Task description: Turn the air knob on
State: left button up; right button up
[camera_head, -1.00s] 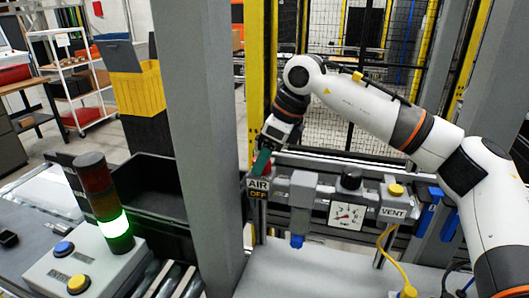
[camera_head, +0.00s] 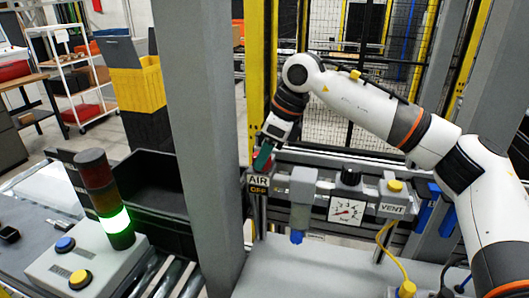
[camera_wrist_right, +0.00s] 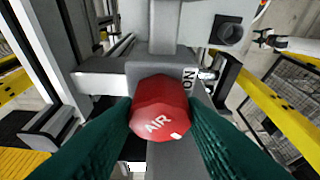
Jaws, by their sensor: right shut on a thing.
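The red air knob (camera_wrist_right: 158,110), marked AIR, sits between the two green fingers of my right gripper (camera_wrist_right: 160,125) in the right wrist view. The fingers touch it on both sides, so the gripper is shut on the knob. The word ON shows on the grey body beside the knob. In the head view my right gripper (camera_head: 264,157) is at the left end of the air unit, just above the sign reading AIR and OFF (camera_head: 258,184). The fingers hide most of the knob there. My left gripper is not in view.
Right of the knob are a grey filter unit (camera_head: 302,187), a pressure gauge (camera_head: 346,211) and a VENT block with a yellow button (camera_head: 395,186). A grey post (camera_head: 205,140) stands close on the left.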

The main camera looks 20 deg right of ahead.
jog(key=n, duration=0.1)
jog(key=n+g, duration=0.1)
jog(key=shift+w+r+n+y+p, duration=0.15)
jog(key=shift+n+y+p, duration=0.15)
jog(key=shift+n, duration=0.1)
jog(key=n+g+p, duration=0.1)
jog(key=n, duration=0.2)
jog(key=shift+w+r+n, duration=0.1)
jog(key=shift+n, duration=0.2)
jog(key=n+g+p, duration=0.1)
jog(key=n+g, duration=0.1)
jog(key=n, duration=0.2)
jog(key=shift+w+n+p, duration=0.1)
jog(key=shift+n+p, duration=0.2)
jog(key=shift+p, duration=0.1)
jog(key=shift+w+n+g+h+p, duration=0.1)
jog(key=shift+n+g+h+p, duration=0.45)
jog(key=shift+n, duration=1.15)
jog(key=o, duration=1)
